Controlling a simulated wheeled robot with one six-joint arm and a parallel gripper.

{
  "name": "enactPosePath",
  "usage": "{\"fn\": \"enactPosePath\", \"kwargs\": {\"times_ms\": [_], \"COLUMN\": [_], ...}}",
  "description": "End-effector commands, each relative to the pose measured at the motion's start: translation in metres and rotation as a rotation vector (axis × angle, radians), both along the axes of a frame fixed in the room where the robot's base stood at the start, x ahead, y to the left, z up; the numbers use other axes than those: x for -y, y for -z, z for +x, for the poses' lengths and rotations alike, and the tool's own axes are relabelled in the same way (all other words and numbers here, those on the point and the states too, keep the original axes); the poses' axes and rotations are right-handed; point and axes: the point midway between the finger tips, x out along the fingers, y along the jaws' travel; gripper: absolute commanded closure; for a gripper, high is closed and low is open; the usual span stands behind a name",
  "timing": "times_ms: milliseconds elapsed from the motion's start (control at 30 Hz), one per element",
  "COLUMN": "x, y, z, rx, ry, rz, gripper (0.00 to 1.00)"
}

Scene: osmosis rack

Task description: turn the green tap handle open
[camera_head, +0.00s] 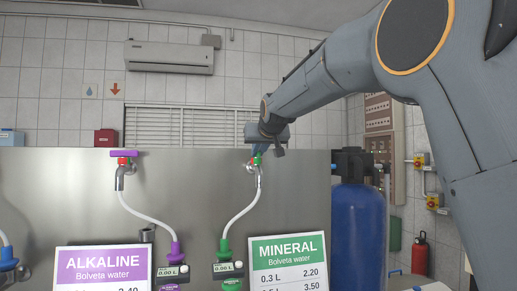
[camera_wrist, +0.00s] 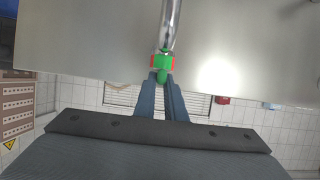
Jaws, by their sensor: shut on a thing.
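The green tap handle (camera_wrist: 162,76) shows between my fingertips in the wrist view, with a red part beside it and the chrome tap pipe (camera_wrist: 171,25) beyond. My gripper (camera_wrist: 161,82) is shut on the green handle. In the head view my gripper (camera_head: 259,150) is at the top of the right-hand tap (camera_head: 257,178), above the MINERAL sign (camera_head: 288,262). Most of the handle is hidden there by my gripper. A white hose runs down from this tap to a green fitting.
A tap with a purple handle (camera_head: 124,154) stands to the left, above the ALKALINE sign (camera_head: 103,270). A steel panel (camera_head: 190,185) backs both taps. A blue tank (camera_head: 358,225) stands right of the panel. The space above the panel is open.

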Motion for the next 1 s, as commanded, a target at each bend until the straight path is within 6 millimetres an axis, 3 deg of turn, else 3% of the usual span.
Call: {"fn": "enactPosePath", "kwargs": {"times_ms": [133,167,267,733,1000], "x": [0.001,0.001,0.001,0.001,0.006], "y": [0.003,0.003,0.003,0.0,-0.011], "z": [0.0,0.0,0.0,-0.002,-0.032], "rx": [-0.006,-0.006,-0.006,-0.001,0.001], "ry": [0.002,0.001,0.001,0.0,-0.001], "rz": [-0.002,-0.001,-0.001,0.0,0.001], "gripper": [1.0,0.88,0.71,0.71,0.71]}}
